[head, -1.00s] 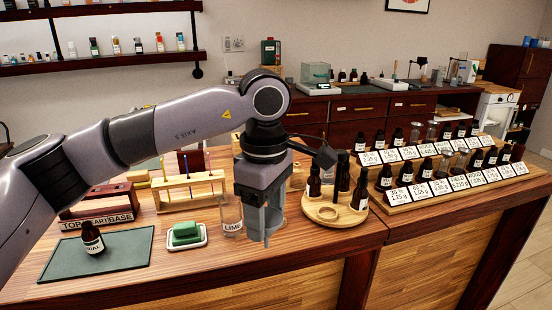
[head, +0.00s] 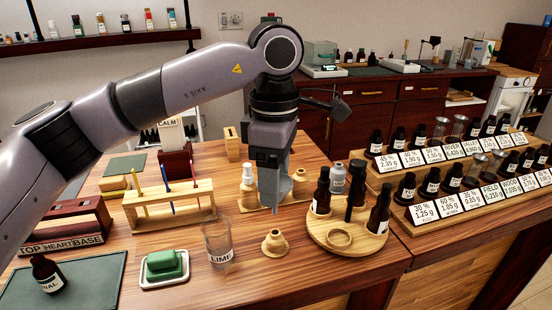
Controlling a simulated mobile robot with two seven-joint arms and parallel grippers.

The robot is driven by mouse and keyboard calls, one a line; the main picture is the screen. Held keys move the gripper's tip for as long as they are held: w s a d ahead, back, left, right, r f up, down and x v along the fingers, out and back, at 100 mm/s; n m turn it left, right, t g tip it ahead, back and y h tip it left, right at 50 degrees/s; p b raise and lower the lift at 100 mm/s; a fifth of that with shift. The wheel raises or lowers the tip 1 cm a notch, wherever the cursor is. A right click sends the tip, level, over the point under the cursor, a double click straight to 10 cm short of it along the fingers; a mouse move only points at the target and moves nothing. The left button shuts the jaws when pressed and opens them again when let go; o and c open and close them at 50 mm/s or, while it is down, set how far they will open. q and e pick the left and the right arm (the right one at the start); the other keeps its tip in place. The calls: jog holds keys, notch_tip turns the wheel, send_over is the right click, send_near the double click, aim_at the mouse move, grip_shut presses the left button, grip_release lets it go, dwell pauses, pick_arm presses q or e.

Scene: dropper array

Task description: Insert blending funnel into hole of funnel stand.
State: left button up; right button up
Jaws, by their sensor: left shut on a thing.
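My left gripper (head: 270,195) is shut on a grey, partly see-through piece, the blending funnel (head: 286,186), mostly hidden by the fingers. It is held above the table, fingers pointing down. A small round wooden piece with a flared base and a hole in its top (head: 275,245) stands upright on the table below the gripper; it looks like the funnel stand. The funnel appears apart from it, though depth is hard to judge. My right gripper is not in view.
A round wooden tray (head: 376,243) with dark bottles and an empty ring is close on the right. A soap dish (head: 164,268) and a wooden rack (head: 150,215) are further left. Bare table lies in front.

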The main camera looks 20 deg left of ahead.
aim_at(275, 211)
pick_arm(q)
jog(key=shift+w, duration=0.25)
jog(key=shift+s+r, duration=0.1)
jog(key=shift+s, duration=0.05)
jog(key=shift+f+b, duration=1.45)
jog(key=shift+f, duration=0.7)
jog(key=shift+f+b, duration=1.45)
jog(key=shift+f, duration=0.5)
jog(key=o, duration=1.1)
jog(key=shift+r, duration=0.2)
